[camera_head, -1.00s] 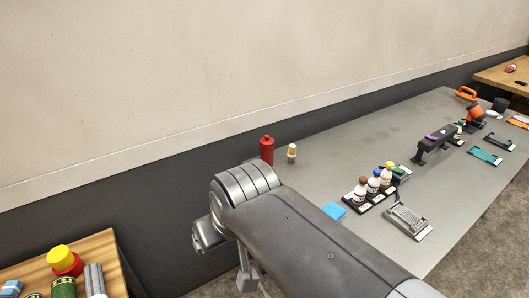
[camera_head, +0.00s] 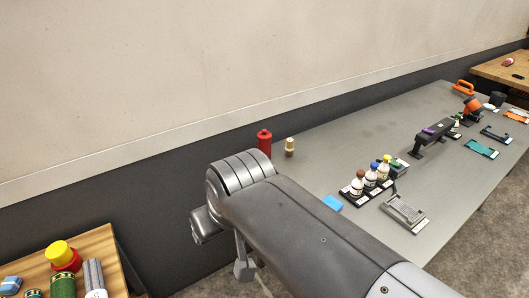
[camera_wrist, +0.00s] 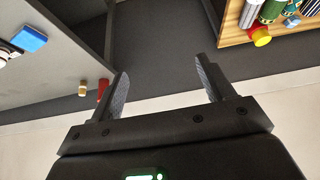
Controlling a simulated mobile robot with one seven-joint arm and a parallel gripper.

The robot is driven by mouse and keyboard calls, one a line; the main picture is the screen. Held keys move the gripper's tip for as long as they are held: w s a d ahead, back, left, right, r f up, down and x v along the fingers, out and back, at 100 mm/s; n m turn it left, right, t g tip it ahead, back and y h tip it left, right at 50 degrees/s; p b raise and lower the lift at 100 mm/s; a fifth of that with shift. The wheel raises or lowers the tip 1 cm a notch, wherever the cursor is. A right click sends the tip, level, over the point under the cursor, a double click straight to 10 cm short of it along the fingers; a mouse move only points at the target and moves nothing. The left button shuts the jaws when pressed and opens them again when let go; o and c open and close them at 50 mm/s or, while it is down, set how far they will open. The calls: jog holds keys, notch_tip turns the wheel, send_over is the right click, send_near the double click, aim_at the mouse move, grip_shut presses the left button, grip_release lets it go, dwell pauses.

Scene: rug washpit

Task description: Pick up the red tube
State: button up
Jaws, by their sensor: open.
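A red upright cylinder (camera_head: 264,143) with a narrower top stands at the far left corner of the grey table, near the wall. It looks like the red tube. In the wrist view a red piece (camera_wrist: 102,88) shows just left of my left finger, partly hidden by it. My gripper (camera_wrist: 162,78) is open, with nothing between its fingers; dark floor and wall lie behind the gap.
A small tan-capped bottle (camera_head: 290,147) stands right beside the red cylinder. A blue block (camera_head: 333,203) and several bottles in a black rack (camera_head: 351,198) are nearer. A wooden table (camera_head: 98,248) holds cans at lower left. The grey table's middle back (camera_head: 345,140) is clear.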

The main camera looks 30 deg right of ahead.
jog(key=w+d+r+n, duration=0.1)
jog(key=w+d+r, duration=0.15)
jog(key=w, duration=0.45)
jog(key=w+d+r, duration=0.2)
jog(key=w+d, duration=0.1)
jog(key=w, duration=0.5)
jog(key=n+y, duration=0.1)
send_over(269, 136)
jog(key=s, duration=0.3)
notch_tip(269, 136, down, 15)
jog(key=shift+w+d+f, duration=0.1)
jog(key=shift+d+f, duration=0.35)
jog(key=x, duration=0.4)
jog(key=shift+w+a+f, duration=0.15)
jog(key=shift+w+f, duration=0.05)
jog(key=shift+f, duration=0.05)
jog(key=shift+a+x, duration=0.15)
jog(key=shift+x, duration=1.2)
jog(key=shift+a+x, duration=0.1)
jog(key=shift+x, duration=1.25)
jog(key=shift+w+r, duration=0.1)
jog(key=shift+c, duration=0.4)
